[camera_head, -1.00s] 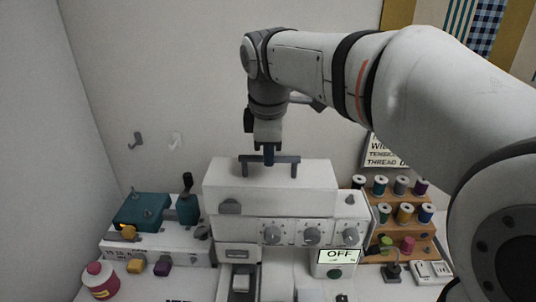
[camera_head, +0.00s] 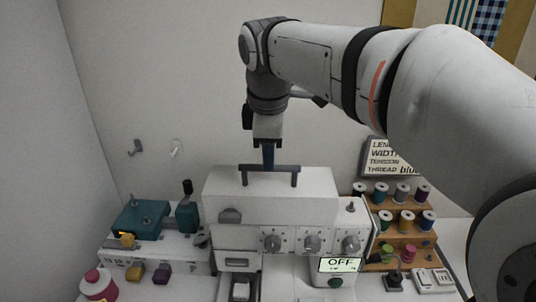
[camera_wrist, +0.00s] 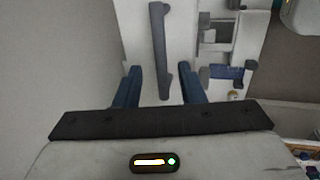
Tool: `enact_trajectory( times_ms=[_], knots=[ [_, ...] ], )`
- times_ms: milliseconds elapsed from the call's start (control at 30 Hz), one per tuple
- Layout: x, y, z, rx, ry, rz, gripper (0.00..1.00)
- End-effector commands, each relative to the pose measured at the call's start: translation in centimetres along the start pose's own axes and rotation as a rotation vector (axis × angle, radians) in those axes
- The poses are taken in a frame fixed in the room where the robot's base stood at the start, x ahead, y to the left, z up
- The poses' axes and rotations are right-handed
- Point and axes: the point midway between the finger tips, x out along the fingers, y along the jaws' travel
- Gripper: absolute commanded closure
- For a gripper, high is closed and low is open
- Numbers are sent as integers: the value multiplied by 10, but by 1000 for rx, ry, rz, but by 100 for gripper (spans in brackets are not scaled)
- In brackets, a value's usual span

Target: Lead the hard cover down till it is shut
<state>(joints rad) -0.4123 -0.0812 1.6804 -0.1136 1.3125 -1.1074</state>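The hard cover (camera_head: 270,204) is a pale box on top of the white sewing machine (camera_head: 235,262), with a dark bar handle (camera_head: 283,168) along its top. It sits level, its lower edge just above the row of dials; I see no clear gap there. In the wrist view the handle (camera_wrist: 158,35) runs up the picture on the white cover (camera_wrist: 183,45). My gripper (camera_head: 268,167) points straight down at the middle of the handle. In the wrist view its blue fingers (camera_wrist: 160,80) are apart, one on each side of the handle line, with space on both sides.
An OFF display (camera_head: 341,265) is at the front right. A wooden rack of thread spools (camera_head: 403,218) stands right of the machine, below a sign (camera_head: 392,157). The wall behind has hooks.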

Motion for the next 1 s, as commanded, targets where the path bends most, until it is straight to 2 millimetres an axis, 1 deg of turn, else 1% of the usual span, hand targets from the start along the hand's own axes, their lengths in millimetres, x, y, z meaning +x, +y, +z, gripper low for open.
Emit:
enact_trajectory(
  times_ms=[33,100,200,300,400,667,767,833,867,967,1000],
  knots=[
    [-11,1,-1,0,2,3,64],
    [-23,1,-1,-1,2,3,64],
    [-36,1,-1,-1,1,1,64],
    [-45,0,0,0,0,0,64],
    [-48,0,0,0,0,0,64],
    [-48,0,0,1,0,-1,64],
    [-43,-4,6,43,-1,-4,64],
    [-33,-10,18,123,-2,-6,64],
    [-27,-14,24,170,-3,-8,64],
    [-1,-34,52,379,-5,-14,64],
    [11,-44,64,476,-5,-17,64]
  ],
)
